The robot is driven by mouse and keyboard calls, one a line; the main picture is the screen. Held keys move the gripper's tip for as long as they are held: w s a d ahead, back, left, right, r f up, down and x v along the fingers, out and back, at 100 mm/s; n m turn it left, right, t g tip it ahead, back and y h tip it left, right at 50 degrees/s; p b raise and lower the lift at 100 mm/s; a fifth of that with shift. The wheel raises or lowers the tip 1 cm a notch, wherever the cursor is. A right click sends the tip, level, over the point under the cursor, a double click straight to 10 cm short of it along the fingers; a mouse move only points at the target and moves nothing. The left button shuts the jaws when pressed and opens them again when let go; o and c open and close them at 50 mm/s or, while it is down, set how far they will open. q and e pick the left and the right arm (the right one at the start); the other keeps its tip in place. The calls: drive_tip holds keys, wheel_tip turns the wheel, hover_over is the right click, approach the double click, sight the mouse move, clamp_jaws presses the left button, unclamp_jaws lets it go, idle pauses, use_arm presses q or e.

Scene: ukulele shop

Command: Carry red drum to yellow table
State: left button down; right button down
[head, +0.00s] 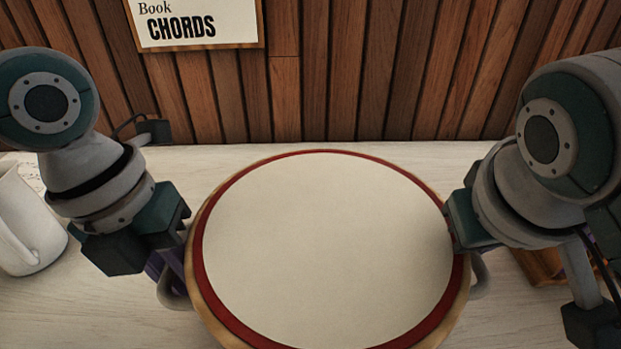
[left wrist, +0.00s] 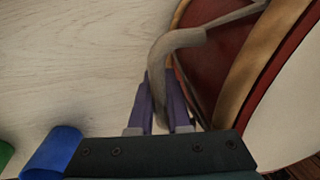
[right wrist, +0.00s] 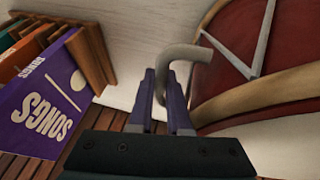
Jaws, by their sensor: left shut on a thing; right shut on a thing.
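The red drum (head: 325,250) fills the middle of the head view, with a cream top, a red ring and a wooden hoop. Its red side also shows in the left wrist view (left wrist: 205,60) and the right wrist view (right wrist: 235,45). My left gripper (left wrist: 161,105) has its purple fingers shut on the grey handle (left wrist: 178,42) at the drum's left. My right gripper (right wrist: 161,100) is shut on the grey handle (right wrist: 192,53) at the drum's right. The drum's underside is hidden, so I cannot tell whether it touches the surface. I see no yellow table.
A pale wooden surface (head: 90,310) lies around the drum, with a slatted wall (head: 340,80) behind. A white jug (head: 25,225) stands at the left. A wooden rack (right wrist: 92,60) with several books, including a purple one (right wrist: 45,110), is at the right.

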use_arm(q)
drive_tip(key=shift+r, duration=0.2)
use_arm(e)
drive_tip(key=shift+r, duration=0.2)
